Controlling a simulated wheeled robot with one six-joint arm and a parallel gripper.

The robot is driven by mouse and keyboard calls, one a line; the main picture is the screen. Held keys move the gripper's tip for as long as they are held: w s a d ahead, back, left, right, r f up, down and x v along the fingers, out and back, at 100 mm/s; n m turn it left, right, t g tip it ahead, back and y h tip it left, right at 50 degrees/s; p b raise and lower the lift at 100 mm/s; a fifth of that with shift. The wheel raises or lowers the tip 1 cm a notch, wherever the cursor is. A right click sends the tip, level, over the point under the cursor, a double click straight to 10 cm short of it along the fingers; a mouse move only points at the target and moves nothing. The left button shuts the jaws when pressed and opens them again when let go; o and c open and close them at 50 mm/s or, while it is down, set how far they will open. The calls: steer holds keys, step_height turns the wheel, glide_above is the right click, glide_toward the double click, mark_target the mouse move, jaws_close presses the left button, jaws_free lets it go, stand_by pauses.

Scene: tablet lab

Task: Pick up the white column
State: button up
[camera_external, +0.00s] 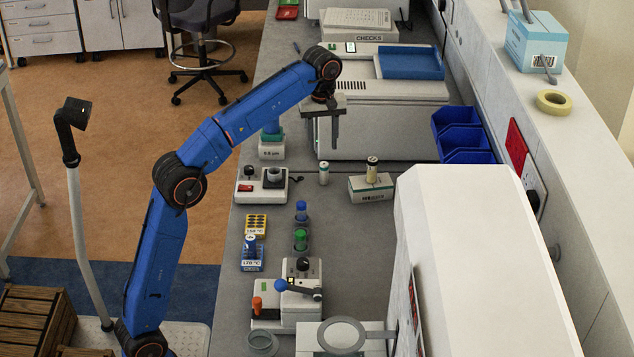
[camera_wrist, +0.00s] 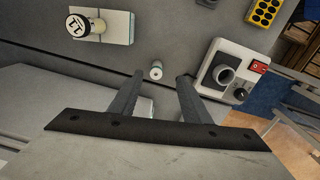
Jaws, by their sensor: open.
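A small white column (camera_external: 324,172) stands upright on the grey bench. It has a dark band near its top. In the wrist view the white column (camera_wrist: 156,72) shows from above, just beyond and between my fingertips in the picture. My gripper (camera_external: 322,142) is open and empty, pointing down above the bench. It is apart from the column and higher than it. The two fingers also show spread in the wrist view (camera_wrist: 160,79).
A white device with a round holder (camera_external: 262,188) stands left of the column. A large white machine with a blue tray (camera_external: 410,62) is behind. Blue bins (camera_external: 462,138) sit at the right. Tube racks (camera_external: 252,258) and a lever device (camera_external: 287,304) are nearer. Bare bench surrounds the column.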

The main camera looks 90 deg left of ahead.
mark_target(324, 172)
steer(key=shift+w+a+f+n, duration=0.2)
steer(key=shift+a+f, duration=0.1)
steer(key=shift+a, duration=0.3)
steer(key=shift+w+a+f+n, duration=0.1)
steer(key=shift+a+f+n, duration=0.15)
steer(key=shift+a, duration=0.35)
steer(key=shift+s+d+f, duration=0.1)
steer(key=shift+d+f, duration=0.05)
steer(key=shift+f, duration=6.05)
jaws_close()
